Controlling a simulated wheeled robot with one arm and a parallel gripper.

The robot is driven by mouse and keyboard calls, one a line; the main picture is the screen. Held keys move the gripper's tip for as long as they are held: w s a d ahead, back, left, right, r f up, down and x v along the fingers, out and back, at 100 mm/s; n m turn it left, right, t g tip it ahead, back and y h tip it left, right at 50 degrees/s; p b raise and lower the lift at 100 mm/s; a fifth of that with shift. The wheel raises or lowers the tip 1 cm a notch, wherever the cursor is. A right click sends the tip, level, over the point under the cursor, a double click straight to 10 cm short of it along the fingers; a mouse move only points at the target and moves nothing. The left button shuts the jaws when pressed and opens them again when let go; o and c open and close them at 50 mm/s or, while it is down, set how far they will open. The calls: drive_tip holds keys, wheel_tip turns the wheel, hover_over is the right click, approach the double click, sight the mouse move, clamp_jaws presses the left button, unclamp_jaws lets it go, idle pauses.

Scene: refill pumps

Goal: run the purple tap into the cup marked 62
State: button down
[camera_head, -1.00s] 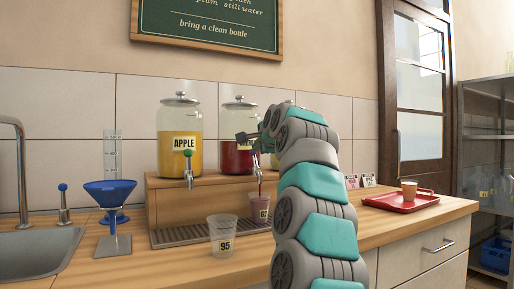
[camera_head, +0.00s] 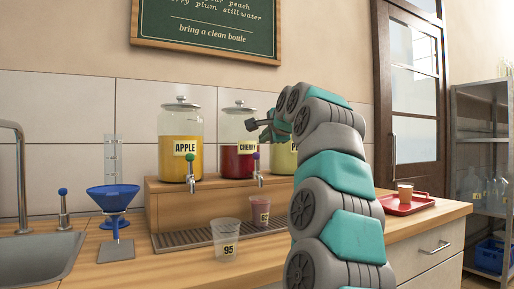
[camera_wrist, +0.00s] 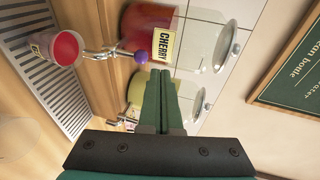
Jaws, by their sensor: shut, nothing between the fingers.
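The purple-knobbed tap (camera_head: 258,179) is on the cherry dispenser (camera_head: 238,158); its purple knob (camera_wrist: 141,57) also shows in the wrist view. No stream shows below its spout now. A cup (camera_head: 260,211) with red liquid stands on the drip tray under this tap; the wrist view shows the red surface near the rim of the cup (camera_wrist: 67,48). Its label is too small to read surely. My gripper (camera_head: 257,124) is shut and empty, above the purple knob and apart from it, in front of the cherry jar.
A clear cup marked 95 (camera_head: 226,240) stands at the front left of the drip tray (camera_head: 190,238). The apple dispenser (camera_head: 181,155) is left of the cherry one, and a pale-green dispenser (camera_head: 283,160) is partly behind my arm. A blue funnel (camera_head: 113,197) and a red tray (camera_head: 408,207) flank them.

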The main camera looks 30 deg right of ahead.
drive_tip(key=s+r, duration=0.3)
drive_tip(key=s, duration=0.2)
drive_tip(key=shift+s+a+r, duration=0.2)
drive_tip(key=shift+a, duration=0.2)
drive_tip(key=shift+s, duration=0.1)
